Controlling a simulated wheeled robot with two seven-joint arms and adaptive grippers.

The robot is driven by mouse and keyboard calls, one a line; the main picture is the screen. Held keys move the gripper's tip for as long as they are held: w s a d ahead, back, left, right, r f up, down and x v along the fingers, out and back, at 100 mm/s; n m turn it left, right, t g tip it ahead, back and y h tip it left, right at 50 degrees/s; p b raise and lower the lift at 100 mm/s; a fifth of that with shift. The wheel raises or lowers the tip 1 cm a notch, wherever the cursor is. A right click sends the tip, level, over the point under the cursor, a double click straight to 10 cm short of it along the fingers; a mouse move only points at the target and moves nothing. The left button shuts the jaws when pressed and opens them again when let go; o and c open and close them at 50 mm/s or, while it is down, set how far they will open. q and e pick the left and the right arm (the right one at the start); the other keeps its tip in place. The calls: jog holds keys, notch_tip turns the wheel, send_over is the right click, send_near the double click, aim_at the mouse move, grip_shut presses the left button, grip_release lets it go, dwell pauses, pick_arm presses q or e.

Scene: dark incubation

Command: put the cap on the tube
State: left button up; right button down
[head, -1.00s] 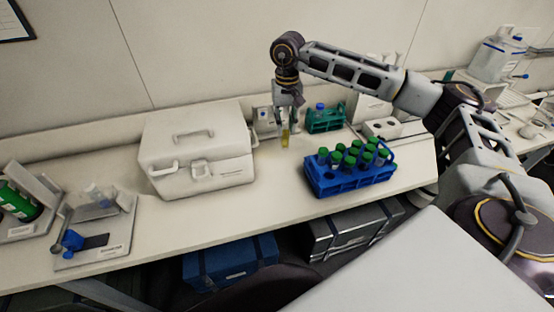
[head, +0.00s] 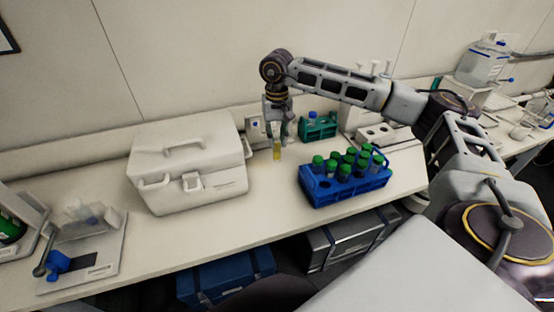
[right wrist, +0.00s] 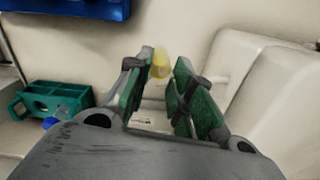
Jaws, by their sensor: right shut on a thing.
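My right gripper (head: 278,136) is shut on a tube with yellow contents (head: 277,150) and holds it upright over the bench, between the white box and the blue rack. In the right wrist view the yellow tube (right wrist: 160,66) shows at the fingertips of the gripper (right wrist: 162,88); I cannot tell whether its top is capped. No loose cap can be made out for sure. A blue piece (head: 57,262) lies on a white stand at the lower left, too small to identify. My left gripper is out of view.
A blue rack (head: 345,197) holds several green-capped tubes. A teal rack (head: 318,132) with a blue-topped item stands behind, right of the gripper. A white lidded box (head: 190,165) is to its left. The bench (head: 265,205) in front is clear.

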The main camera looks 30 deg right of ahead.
aim_at(277, 155)
notch_tip(277, 155, down, 2)
jog(key=shift+b, duration=0.4)
jog(key=shift+f, duration=0.4)
jog(key=shift+f+b, duration=0.45)
jog(key=shift+f, duration=0.1)
jog(key=shift+f+b, duration=0.5)
jog(key=shift+f, duration=0.8)
jog(key=shift+f+b, duration=0.45)
jog(key=shift+f, duration=0.2)
jog(key=c, duration=1.7)
grip_release()
jog(key=o, duration=0.5)
jog(key=shift+c, duration=0.2)
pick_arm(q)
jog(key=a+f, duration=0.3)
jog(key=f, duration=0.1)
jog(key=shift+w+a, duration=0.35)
